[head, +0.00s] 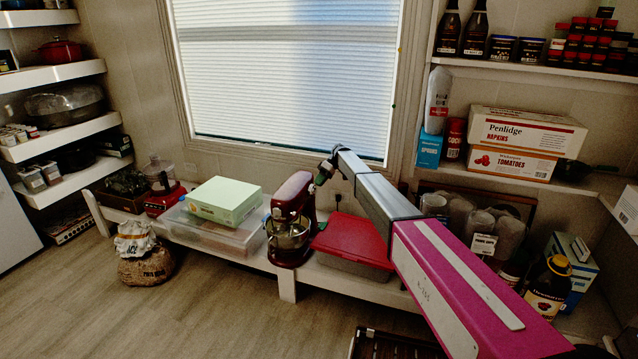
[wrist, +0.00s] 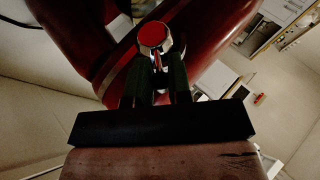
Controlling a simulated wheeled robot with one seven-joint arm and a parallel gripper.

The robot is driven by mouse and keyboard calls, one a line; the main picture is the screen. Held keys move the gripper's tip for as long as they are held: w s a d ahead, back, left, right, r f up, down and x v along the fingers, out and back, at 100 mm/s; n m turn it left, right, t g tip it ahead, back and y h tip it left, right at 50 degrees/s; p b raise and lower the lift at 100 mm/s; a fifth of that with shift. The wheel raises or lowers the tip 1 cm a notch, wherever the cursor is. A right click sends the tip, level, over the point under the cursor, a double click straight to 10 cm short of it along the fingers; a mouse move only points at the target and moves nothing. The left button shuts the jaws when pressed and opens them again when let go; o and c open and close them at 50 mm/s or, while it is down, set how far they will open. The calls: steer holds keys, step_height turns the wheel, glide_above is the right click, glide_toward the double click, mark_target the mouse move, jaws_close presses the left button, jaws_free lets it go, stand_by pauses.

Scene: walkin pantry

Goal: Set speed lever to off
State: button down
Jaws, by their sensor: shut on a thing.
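The dark red stand mixer (head: 295,192) with a metal bowl (head: 288,238) stands on the low bench under the window. Its red body (wrist: 95,40) fills the upper part of the wrist view. The speed lever (wrist: 154,37), a small chrome piece with a red round end, sticks out from the mixer's side. My gripper (head: 325,171) is at the right of the mixer's head. In the wrist view, my gripper's dark fingers (wrist: 163,72) are shut on the lever, one on each side of its stem. The fingertips' contact is partly hidden.
A red-lidded box (head: 352,240) sits on the bench right of the mixer, below my arm. A green box (head: 224,199) on a clear bin (head: 205,232) stands to the left. Sacks (head: 143,255) lie on the floor. The floor at front left is clear.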

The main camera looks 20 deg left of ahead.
steer(key=shift+w+f+g, duration=0.15)
steer(key=shift+g, duration=0.25)
steer(key=c, duration=1.1)
jaws_free()
steer(key=shift+w, duration=0.1)
steer(key=v, duration=1)
steer(key=shift+w+d+r, duration=0.2)
steer(key=shift+d, duration=0.05)
